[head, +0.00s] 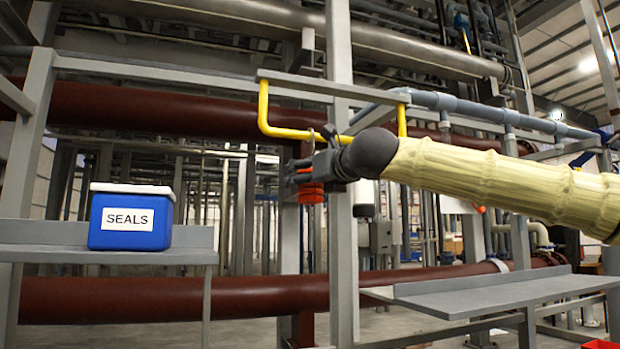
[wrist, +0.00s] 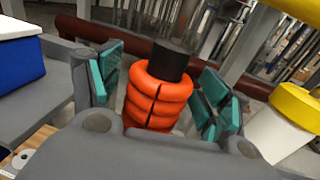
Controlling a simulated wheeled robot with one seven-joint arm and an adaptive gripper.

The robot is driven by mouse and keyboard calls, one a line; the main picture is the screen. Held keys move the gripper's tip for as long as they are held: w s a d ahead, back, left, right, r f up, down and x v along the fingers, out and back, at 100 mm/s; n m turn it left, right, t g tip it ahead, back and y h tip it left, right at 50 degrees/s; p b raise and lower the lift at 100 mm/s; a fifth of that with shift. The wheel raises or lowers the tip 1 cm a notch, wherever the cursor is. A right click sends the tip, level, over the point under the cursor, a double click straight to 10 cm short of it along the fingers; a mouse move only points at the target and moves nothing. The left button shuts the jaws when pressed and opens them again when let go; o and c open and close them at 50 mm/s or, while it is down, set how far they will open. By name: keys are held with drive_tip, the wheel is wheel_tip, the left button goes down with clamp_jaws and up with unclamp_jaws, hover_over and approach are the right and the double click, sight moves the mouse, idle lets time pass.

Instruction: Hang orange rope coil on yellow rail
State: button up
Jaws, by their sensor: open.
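The yellow rail (head: 292,133) is a bent bar hung under a grey beam, with its low run level in the head view. The orange rope coil (head: 311,190) shows just below that run, mostly behind my gripper (head: 306,172). In the wrist view the coil (wrist: 152,103) stands between the teal pads of my open gripper (wrist: 158,92), with gaps at both sides. A black piece (wrist: 171,60) tops the coil. A dark hook or loop (head: 330,131) shows at the rail above my gripper. I cannot tell whether it bears the coil.
A blue SEALS box (head: 131,220) with a white lid stands on the left grey shelf (head: 100,256). A grey post (head: 340,260) rises close by my gripper. A grey shelf (head: 490,295) at lower right is bare. A yellow-capped white thing (wrist: 290,115) lies right in the wrist view.

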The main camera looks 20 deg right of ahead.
drive_tip(key=s+d, duration=0.2)
drive_tip(key=s, duration=1)
drive_tip(key=shift+d, duration=0.2)
drive_tip(key=shift+w, duration=0.1)
